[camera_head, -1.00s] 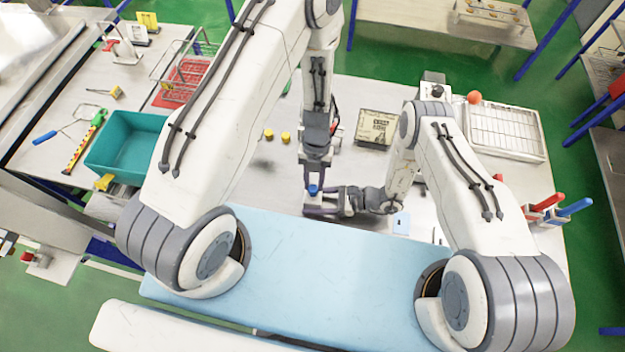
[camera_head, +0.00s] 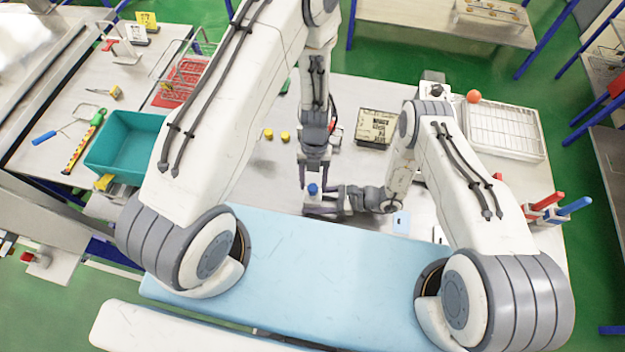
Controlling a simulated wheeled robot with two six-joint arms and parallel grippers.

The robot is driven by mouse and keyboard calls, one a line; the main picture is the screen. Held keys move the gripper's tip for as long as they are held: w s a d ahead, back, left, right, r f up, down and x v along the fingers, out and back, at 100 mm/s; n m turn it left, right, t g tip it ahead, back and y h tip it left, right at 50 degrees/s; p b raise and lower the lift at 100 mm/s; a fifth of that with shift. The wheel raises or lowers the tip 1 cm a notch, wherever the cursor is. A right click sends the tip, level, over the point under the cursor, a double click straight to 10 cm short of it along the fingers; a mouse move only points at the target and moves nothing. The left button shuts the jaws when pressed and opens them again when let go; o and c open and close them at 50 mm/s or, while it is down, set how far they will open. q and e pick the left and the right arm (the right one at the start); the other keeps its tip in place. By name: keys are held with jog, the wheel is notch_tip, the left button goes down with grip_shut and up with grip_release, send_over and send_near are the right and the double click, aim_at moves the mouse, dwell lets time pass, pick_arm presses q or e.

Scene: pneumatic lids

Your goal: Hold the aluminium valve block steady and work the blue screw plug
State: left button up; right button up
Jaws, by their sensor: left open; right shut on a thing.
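The blue screw plug (camera_head: 313,188) shows as a small blue cap near the middle of the head view. My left gripper (camera_head: 314,183) points down from above, its two fingers spread apart on either side of the plug. My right gripper (camera_head: 322,203) comes in from the right, just below the plug, and is shut on the valve block. The block is mostly hidden by the gripper parts, so its shape and tilt cannot be told.
Two yellow caps (camera_head: 285,135) and a printed box (camera_head: 377,127) lie on the grey table behind the grippers. A white wire rack (camera_head: 503,130) stands at the right. A teal bin (camera_head: 125,146) is on the left table. Table left of the grippers is bare.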

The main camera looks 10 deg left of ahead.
pick_arm(q)
jog(key=n, duration=0.2)
jog(key=n+h, duration=0.1)
jog(key=n, duration=0.2)
jog(key=a+n, duration=0.1)
jog(key=n, duration=0.1)
jog(key=shift+s+t+h, duration=0.2)
jog(key=shift+t+h, duration=0.1)
jog(key=shift+t, duration=0.1)
jog(key=shift+n, duration=0.3)
jog(key=n, duration=0.3)
jog(key=shift+s+n+t+h, duration=0.25)
jog(key=shift+n+t+h, duration=0.05)
jog(key=shift+t, duration=0.1)
jog(key=n, duration=0.2)
jog(key=n+t, duration=0.1)
jog(key=n, duration=0.1)
jog(key=shift+s+a, duration=0.2)
jog(key=n, duration=0.2)
jog(key=n+t, duration=0.1)
jog(key=n, duration=0.1)
jog(key=s+n, duration=0.1)
jog(key=n, duration=0.1)
jog(key=shift+d+n+t, duration=0.15)
jog(key=shift+n+t, duration=0.25)
jog(key=shift+n, duration=0.7)
